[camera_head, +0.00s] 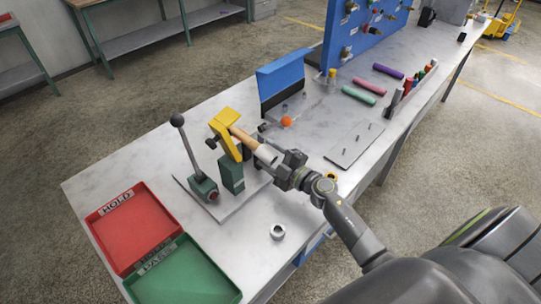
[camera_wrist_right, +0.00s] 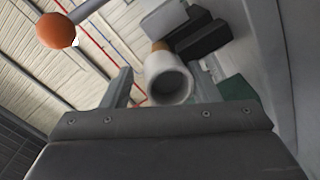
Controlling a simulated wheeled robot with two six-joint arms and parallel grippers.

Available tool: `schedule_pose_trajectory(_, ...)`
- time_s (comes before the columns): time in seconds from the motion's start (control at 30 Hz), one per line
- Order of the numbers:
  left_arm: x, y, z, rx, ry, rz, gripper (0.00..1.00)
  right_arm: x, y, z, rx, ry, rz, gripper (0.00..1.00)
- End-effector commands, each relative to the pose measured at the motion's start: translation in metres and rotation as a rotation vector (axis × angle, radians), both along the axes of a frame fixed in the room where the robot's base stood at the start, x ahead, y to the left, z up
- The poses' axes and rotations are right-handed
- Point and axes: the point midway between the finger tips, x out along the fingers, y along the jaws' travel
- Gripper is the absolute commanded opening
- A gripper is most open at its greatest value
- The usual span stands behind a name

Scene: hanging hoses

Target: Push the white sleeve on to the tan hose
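The tan hose (camera_head: 243,137) slants down from a yellow clamp (camera_head: 226,122) on a green stand. The white sleeve (camera_head: 266,155) is at the hose's lower end, in line with it. My right gripper (camera_head: 280,168) is at the sleeve's near end. In the right wrist view the sleeve (camera_wrist_right: 170,80) shows its round open end between my two fingers, with a gap beside the left finger; the fingers look open. A bit of tan hose (camera_wrist_right: 160,46) shows behind the sleeve. How far the hose goes into it is hidden. My left gripper is out of view.
A lever with a dark knob (camera_head: 178,120) stands left of the clamp. Red (camera_head: 143,197) and green (camera_head: 205,297) trays lie at the front left. A pale ring (camera_head: 278,231) lies on the bench. An orange ball (camera_head: 286,121) is behind the hose, also in the wrist view (camera_wrist_right: 56,31).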

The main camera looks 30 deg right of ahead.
Motion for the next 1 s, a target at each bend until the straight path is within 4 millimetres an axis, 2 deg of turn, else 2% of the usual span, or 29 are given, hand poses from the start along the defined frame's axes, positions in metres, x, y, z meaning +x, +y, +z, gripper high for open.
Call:
schedule_pose_trajectory(0.33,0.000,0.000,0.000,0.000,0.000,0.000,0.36,-0.001,-0.001,-0.001,0.000,0.001,0.000,0.61)
schedule_pose_trajectory(0.47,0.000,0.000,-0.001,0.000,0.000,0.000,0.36,-0.011,-0.004,-0.002,-0.002,0.002,-0.001,0.61)
schedule_pose_trajectory(0.73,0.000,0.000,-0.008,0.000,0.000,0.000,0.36,-0.063,-0.022,-0.004,-0.004,0.003,0.000,0.61)
schedule_pose_trajectory(1.0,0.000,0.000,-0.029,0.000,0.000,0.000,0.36,-0.119,-0.041,-0.006,-0.003,0.003,0.001,0.61)
